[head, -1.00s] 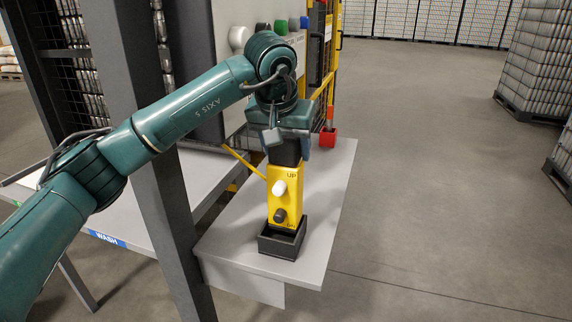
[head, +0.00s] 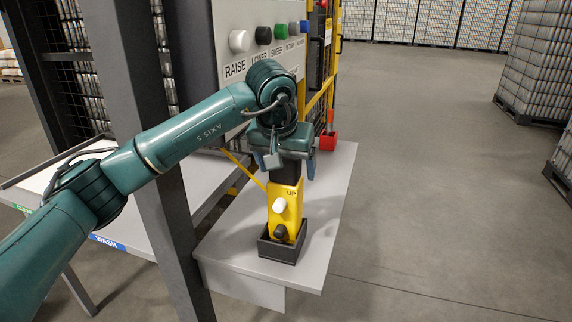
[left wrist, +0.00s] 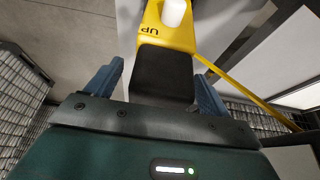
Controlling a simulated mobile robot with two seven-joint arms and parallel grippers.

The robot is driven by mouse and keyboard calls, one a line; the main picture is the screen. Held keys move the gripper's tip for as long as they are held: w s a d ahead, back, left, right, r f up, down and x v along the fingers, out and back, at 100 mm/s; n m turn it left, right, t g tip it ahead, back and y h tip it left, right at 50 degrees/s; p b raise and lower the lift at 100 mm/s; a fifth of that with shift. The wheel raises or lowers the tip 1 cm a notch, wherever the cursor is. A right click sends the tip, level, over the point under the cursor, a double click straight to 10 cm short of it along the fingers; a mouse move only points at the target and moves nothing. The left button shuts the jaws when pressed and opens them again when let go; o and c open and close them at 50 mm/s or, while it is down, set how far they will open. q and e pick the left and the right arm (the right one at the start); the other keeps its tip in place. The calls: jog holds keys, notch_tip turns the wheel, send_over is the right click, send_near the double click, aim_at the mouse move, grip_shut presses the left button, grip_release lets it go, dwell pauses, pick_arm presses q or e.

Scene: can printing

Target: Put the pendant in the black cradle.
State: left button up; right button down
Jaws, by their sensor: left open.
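The yellow pendant (head: 284,212) stands nearly upright, leaning slightly, with its lower end inside the black cradle (head: 277,251) on the grey shelf. It has a white UP button, a dark button below and a black upper part. The cradle walls hide its bottom end. My left gripper (head: 284,168) is directly above, open, with its blue fingers either side of the black upper part. In the left wrist view, the fingers (left wrist: 157,88) stand apart from the pendant (left wrist: 168,30), with gaps on both sides. My right gripper is not in view.
A yellow strap or cable (head: 243,168) runs from the pendant up toward the left. A red box (head: 327,141) stands at the shelf's back. A button panel (head: 262,55) and a dark post (head: 150,150) are on the left. The shelf right of the cradle is clear.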

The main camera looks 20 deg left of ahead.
pick_arm(q)
jog(key=v, duration=1.2)
jog(key=shift+d, duration=0.1)
